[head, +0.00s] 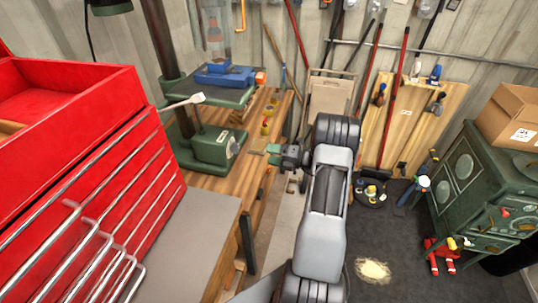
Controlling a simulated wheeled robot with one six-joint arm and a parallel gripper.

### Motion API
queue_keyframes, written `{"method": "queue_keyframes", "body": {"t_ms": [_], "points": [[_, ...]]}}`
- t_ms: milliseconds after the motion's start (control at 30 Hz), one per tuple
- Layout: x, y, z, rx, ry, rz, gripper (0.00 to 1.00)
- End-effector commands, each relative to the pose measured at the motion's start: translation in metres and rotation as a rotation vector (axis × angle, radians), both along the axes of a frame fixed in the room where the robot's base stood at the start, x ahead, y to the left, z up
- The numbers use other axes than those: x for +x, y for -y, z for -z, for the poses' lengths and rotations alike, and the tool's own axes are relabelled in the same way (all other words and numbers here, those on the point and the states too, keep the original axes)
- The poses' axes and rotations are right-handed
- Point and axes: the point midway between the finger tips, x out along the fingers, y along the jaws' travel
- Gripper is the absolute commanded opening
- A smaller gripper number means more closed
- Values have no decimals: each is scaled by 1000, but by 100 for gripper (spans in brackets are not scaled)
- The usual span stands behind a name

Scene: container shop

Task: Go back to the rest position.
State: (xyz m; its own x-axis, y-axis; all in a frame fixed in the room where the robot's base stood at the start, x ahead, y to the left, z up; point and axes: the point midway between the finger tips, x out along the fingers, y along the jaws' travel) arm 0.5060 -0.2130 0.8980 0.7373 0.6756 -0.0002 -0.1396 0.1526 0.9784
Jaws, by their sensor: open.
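My gripper (274,154) shows small and dark near the middle of the head view. It points left from the end of my grey arm, beside the right edge of the wooden workbench (222,178). Its jaws are open, and I see nothing held between them. My arm rises from the bottom of the view and bends at the top, hiding part of the floor behind it.
A red tool cabinet (75,190) fills the left. A green drill press (215,148) stands on the workbench, with a blue vise (225,76) on its table. A green machine (475,195) stands at right with a cardboard box (510,115) on top. Dark floor (390,235) lies between.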

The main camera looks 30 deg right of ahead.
Motion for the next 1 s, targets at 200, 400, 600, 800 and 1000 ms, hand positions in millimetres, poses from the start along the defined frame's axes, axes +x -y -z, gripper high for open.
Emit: {"method": "queue_keyframes", "body": {"t_ms": [200, 400, 600, 800, 1000], "points": [[0, 0, 0, 0, 0, 0, 72], [0, 0, 0, 0, 0, 0, 72], [1, -16, -10, -78, 25, -55, 72], [-13, -91, -48, -470, 193, -347, 72], [-60, -168, -82, -975, 547, -792, 72]]}}
